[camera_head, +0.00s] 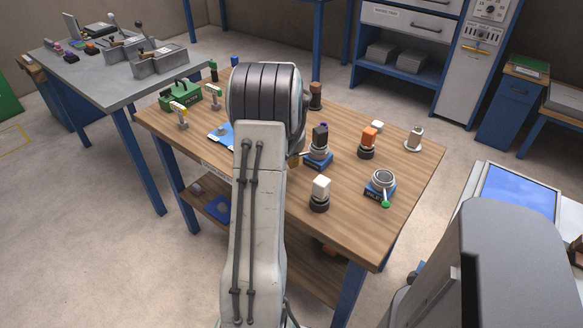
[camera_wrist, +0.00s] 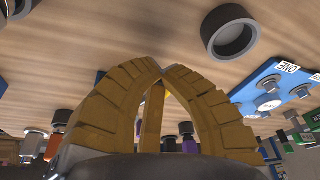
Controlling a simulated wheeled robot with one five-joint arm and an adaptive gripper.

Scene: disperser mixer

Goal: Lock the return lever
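No part is marked as the return lever. In the head view, a small blue unit (camera_head: 375,190) with a grey ring (camera_head: 382,178) and a green-tipped lever (camera_head: 385,203) stands near the table's right front edge. Grey boxes with black-knobbed levers (camera_head: 140,26) stand on the far-left bench. My gripper (camera_wrist: 163,72) shows in the wrist view with its ribbed tan fingers meeting at the tips. Nothing is visible in its grasp. In the head view my arm hides most of it; a tan bit shows beside a blue-based dark device (camera_head: 320,138).
The wooden table (camera_head: 410,175) also bears a white-topped part (camera_head: 321,188), an orange-topped part (camera_head: 369,135), a grey part on a white disc (camera_head: 415,137) and a green box (camera_head: 181,95). In the wrist view a dark round cup (camera_wrist: 230,35) and a blue labelled plate (camera_wrist: 270,90) lie near my fingers.

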